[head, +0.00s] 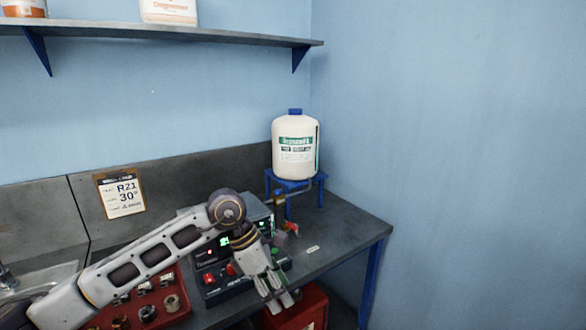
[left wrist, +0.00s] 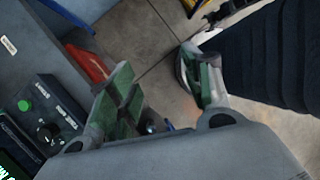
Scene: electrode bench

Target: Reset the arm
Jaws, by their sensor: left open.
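My left arm reaches in from the left in the head view. My left gripper (head: 283,301) hangs fingers-down at the front edge of the bench, in front of the control device. In the left wrist view its two green-padded fingers (left wrist: 170,92) are wide apart with nothing between them, and the floor shows beyond. The control device (head: 210,293), with a red switch and lit displays, is partly hidden behind my arm. Its knobs show at the left of the left wrist view (left wrist: 42,115). My right gripper is in neither view.
A white bottle (head: 295,150) stands on a blue stand (head: 322,190) at the back right. A red tray (head: 183,314) with several small parts lies below my forearm. A red box (head: 312,308) is under the bench's front edge. The right bench corner (head: 365,235) is clear.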

